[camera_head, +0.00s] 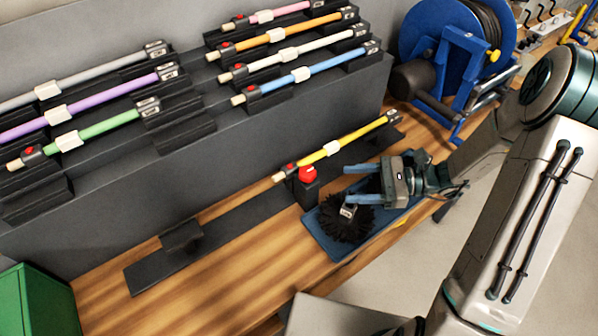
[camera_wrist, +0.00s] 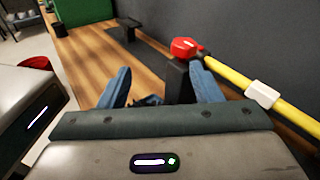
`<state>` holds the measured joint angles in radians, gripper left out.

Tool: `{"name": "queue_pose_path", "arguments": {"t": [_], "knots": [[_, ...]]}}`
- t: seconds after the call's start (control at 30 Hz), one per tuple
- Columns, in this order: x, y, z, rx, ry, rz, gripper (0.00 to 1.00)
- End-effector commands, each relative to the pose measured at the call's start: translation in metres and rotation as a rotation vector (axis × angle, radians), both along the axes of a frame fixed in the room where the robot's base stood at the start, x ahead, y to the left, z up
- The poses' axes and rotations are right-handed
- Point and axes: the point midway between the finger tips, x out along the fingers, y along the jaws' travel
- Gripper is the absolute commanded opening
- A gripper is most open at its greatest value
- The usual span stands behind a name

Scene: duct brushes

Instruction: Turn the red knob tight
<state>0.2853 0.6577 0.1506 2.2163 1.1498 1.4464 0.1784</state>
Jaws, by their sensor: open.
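The red knob (camera_head: 308,173) sits on a black block beside the yellow rod (camera_head: 345,147), which lies along a dark base strip on the bench. In the wrist view the red knob (camera_wrist: 184,46) shows ahead, slightly right of centre, beyond my fingers. My gripper (camera_head: 347,183) is open, its two blue fingers apart, to the right of the knob and above a blue tray. A black round brush (camera_head: 340,222) lies in the tray, partly hidden by my gripper.
A blue hose reel (camera_head: 455,65) stands at the back right. The blue tray (camera_head: 392,226) is under my gripper. A green box (camera_head: 35,300) is at far left. The wooden bench (camera_head: 250,255) is clear at front left.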

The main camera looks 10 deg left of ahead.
Motion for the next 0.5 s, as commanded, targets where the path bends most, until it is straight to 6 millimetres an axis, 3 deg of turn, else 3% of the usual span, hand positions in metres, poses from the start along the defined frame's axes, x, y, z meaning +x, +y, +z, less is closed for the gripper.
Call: {"name": "queue_pose_path", "arguments": {"t": [0.33, 0.5], "knots": [[0.025, 0.001, -0.020, 0.126, 0.129, -0.130, 0.58], [0.024, 0.018, -0.019, 0.131, 0.133, -0.131, 0.58]]}}
